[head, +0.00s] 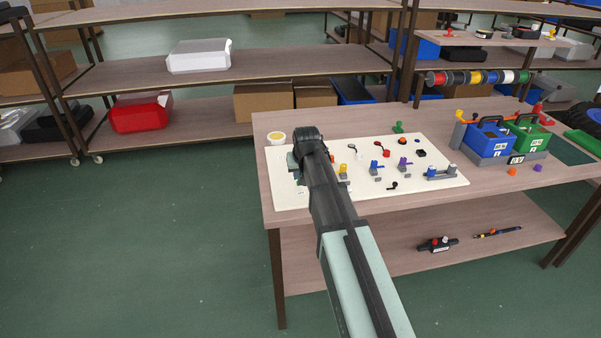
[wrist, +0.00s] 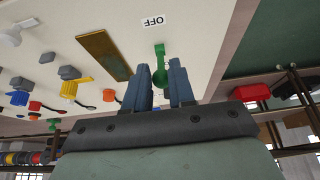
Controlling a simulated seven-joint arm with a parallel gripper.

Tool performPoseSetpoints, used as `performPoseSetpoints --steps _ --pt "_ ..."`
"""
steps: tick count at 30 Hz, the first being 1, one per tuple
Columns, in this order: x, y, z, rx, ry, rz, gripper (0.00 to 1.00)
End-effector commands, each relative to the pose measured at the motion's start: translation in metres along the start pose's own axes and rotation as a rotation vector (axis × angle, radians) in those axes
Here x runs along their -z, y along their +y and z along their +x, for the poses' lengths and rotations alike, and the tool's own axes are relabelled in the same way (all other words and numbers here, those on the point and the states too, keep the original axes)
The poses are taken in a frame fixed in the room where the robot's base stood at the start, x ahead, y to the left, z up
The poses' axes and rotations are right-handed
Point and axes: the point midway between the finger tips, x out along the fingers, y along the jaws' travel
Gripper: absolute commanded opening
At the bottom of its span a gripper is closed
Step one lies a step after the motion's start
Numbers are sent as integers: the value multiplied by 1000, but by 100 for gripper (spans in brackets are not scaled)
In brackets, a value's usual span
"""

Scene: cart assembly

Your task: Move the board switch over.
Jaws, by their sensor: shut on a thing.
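The board switch (wrist: 160,51) is a green lever on the cream board (wrist: 205,45), seen in the wrist view beside a white label (wrist: 152,20) reading OFF, upside down in the picture. My gripper (wrist: 160,72) has its two blue fingers on either side of the green lever and is shut on it. The lever's lower part is partly hidden between the fingers. In the head view the board (head: 425,200) lies on the bench, and my arm hides most of the gripper and the switch at its left part.
A brass-coloured plate (wrist: 104,55) lies on the board near the switch. Several coloured knobs and levers stand further along, including a yellow one (wrist: 75,90). Blue (head: 489,139) and green bins are at the right.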

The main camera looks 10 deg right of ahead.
Motion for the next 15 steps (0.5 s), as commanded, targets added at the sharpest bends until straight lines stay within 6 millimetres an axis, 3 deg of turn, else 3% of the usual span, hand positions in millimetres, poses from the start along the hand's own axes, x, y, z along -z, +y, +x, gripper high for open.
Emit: performPoseSetpoints --steps 15 --pt "-13 1 -1 -3 -3 0 7"
